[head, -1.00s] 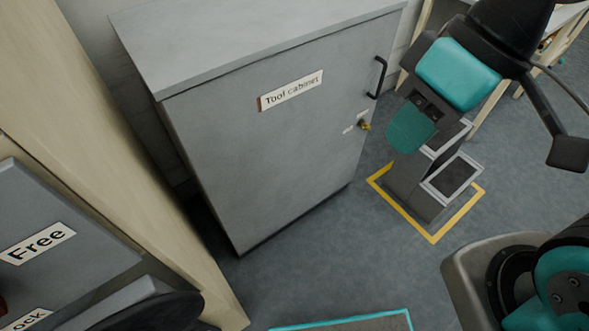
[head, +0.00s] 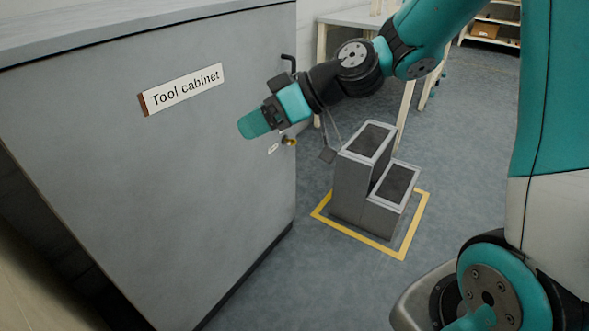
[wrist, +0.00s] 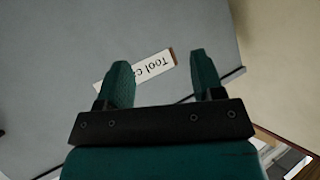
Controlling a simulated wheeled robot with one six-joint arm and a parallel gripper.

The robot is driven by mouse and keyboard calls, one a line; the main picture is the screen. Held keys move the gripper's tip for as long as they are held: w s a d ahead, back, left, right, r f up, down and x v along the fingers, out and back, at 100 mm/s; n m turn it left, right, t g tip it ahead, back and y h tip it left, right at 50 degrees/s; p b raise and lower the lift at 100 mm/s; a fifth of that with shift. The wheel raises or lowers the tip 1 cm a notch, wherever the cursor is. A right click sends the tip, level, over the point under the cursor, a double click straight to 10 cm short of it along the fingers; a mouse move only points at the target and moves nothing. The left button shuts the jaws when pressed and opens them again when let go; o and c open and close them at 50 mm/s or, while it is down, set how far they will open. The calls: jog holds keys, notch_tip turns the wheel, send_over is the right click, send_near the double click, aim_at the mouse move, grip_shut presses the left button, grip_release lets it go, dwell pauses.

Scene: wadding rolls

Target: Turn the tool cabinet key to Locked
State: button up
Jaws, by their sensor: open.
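The grey tool cabinet (head: 150,190) fills the left of the head view, with a "Tool cabinet" sign (head: 182,88) on its door. A small brass key (head: 289,141) sits at the door's right edge, below a black handle (head: 289,66). A small pale label (head: 273,148) is beside the key; its text is too small to read. My gripper (head: 254,123) is open and empty, in front of the door, up and left of the key in the picture. In the wrist view, my open fingers (wrist: 162,65) frame part of the sign (wrist: 150,70); the key does not show there.
A grey two-step block (head: 362,185) stands on the floor inside a yellow outline (head: 415,225), right of the cabinet. A table (head: 355,18) and shelves (head: 490,30) are at the back. The floor between the cabinet and the block is clear.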

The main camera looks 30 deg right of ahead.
jog(key=w+d+f+m+t+b, duration=0.1)
jog(key=w+d+f+t+b, duration=0.2)
jog(key=w+d+f+b, duration=0.45)
jog(key=w+d+f+m+t+b, duration=0.15)
jog(key=d+f+t+b, duration=0.3)
jog(key=f, duration=0.55)
jog(key=m+t+h+b, duration=0.4)
jog(key=h+b, duration=0.2)
jog(key=b, duration=0.3)
send_near(295, 144)
jog(key=v, duration=0.7)
jog(key=p+x, duration=0.5)
jog(key=x, duration=1.2)
jog(key=shift+p, duration=0.3)
jog(key=c, duration=0.9)
